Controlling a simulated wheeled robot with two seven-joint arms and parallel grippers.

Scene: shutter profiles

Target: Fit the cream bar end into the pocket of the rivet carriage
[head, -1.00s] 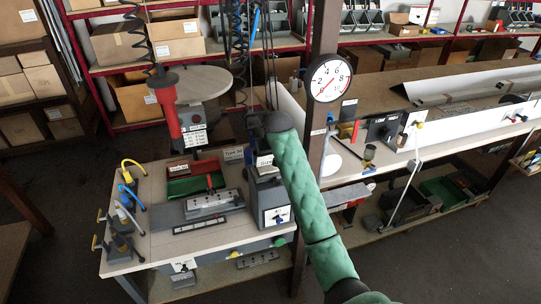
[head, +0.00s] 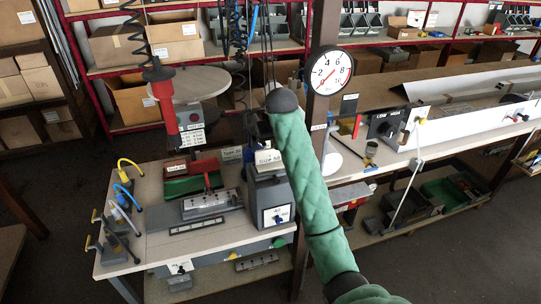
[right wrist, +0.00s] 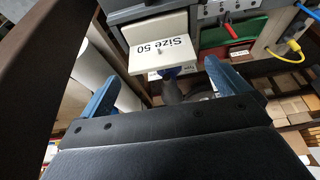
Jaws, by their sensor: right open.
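The rivet carriage seems to be the grey block with a row of holes (head: 212,204) on the bench, but I cannot make out its pocket. A cream piece marked "Size 50" (right wrist: 160,55) sits on a grey box-like unit (head: 270,195); I cannot tell if it is the bar end. My right gripper (right wrist: 162,72) is open, its blue fingers apart with nothing between them, close to the cream piece. In the head view it is mostly hidden behind my green arm. My left gripper is not in view.
A red and green tray (head: 193,184) lies behind the carriage. A red tool (head: 163,100) hangs above the bench on a coiled cord. Small clamps with coloured handles (head: 122,225) stand at the left edge. A post with a round gauge (head: 332,71) rises at the right.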

